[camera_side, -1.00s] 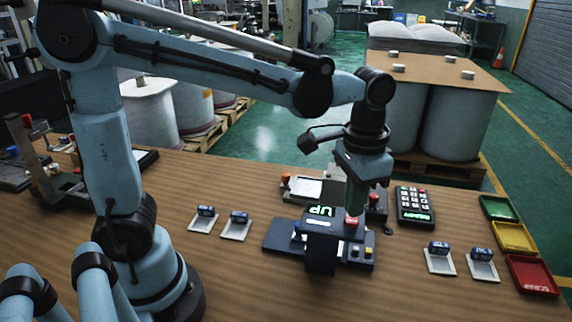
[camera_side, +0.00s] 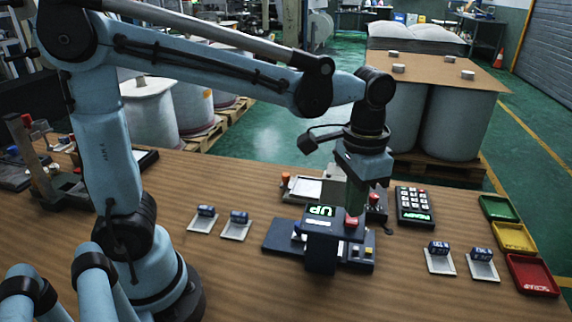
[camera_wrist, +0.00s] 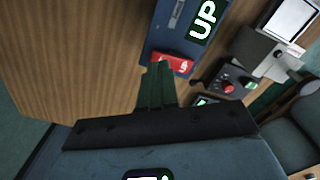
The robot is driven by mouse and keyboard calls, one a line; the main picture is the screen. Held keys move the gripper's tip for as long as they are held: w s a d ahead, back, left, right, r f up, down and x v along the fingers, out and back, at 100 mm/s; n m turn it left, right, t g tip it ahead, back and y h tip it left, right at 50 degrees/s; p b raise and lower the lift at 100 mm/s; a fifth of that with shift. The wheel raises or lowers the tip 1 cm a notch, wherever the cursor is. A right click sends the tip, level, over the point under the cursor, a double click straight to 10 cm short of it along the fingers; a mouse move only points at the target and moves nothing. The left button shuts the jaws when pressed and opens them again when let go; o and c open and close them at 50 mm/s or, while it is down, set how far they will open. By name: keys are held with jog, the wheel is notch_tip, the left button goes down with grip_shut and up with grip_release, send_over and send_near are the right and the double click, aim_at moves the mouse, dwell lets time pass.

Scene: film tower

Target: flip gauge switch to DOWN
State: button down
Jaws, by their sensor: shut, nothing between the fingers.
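The gauge (camera_side: 318,226) is a dark block on the wooden bench, and its lit display (camera_side: 321,210) reads UP in green. The red switch (camera_side: 352,223) is on the gauge's right side. In the wrist view the display (camera_wrist: 203,20) also reads UP, and the red switch (camera_wrist: 175,64) carries small white markings. My gripper (camera_side: 355,209) points down with its green fingers shut and empty, just above the red switch. In the wrist view the fingertips (camera_wrist: 158,70) are right at the switch's edge; I cannot tell whether they touch it.
A keypad (camera_side: 415,206) stands behind and to the right. Small dark parts on pale plates (camera_side: 236,231) lie on both sides of the gauge. Green, yellow and red trays (camera_side: 531,275) line the right edge. The bench front right of my base is clear.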

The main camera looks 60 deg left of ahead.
aim_at(352, 220)
jog(key=shift+f, duration=1)
dwell(0.5)
jog(key=shift+r, duration=3.5)
jog(key=s+a+f+n+t, duration=0.3)
jog(key=s+a+f+t, duration=0.2)
jog(key=a+t, duration=0.2)
jog(key=shift+s+a+f, duration=0.15)
jog(key=shift+a+f, duration=0.25)
jog(key=shift+a, duration=0.65)
